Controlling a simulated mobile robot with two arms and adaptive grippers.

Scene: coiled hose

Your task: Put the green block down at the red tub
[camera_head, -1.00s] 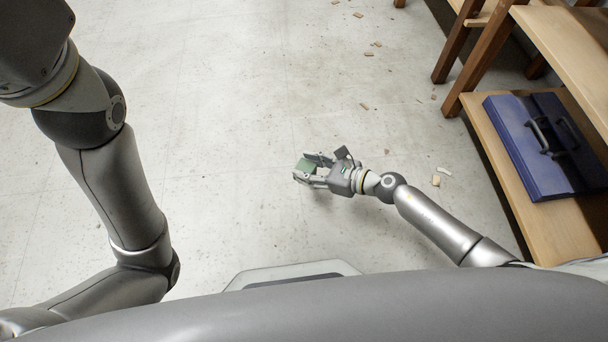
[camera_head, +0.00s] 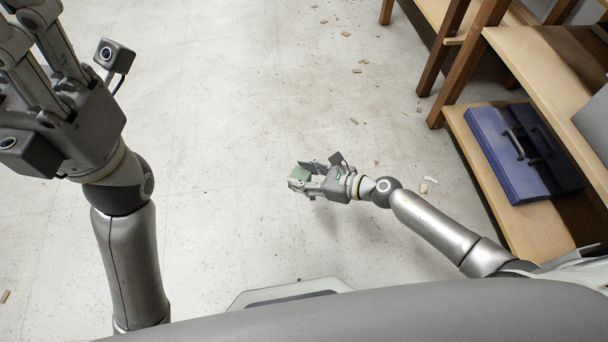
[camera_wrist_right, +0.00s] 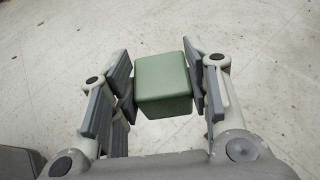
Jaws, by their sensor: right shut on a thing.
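The green block (camera_head: 299,173) is held between the fingers of my right gripper (camera_head: 303,176), above the floor left of the low shelf. In the right wrist view the block (camera_wrist_right: 163,85) sits between the two finger pads, with a pad against each side and bare floor behind it. My left gripper (camera_head: 45,60) is large at the upper left of the head view; its fingers point up and their tips are cut off by the frame edge, so I cannot tell how far apart they are. No red tub shows in either view.
A wooden shelf unit with brown legs (camera_head: 462,65) stands at the right. A blue case (camera_head: 512,150) with a dark handle lies on its low board. Small tan scraps (camera_head: 357,71) are scattered on the floor. The middle of the floor (camera_head: 230,110) is clear.

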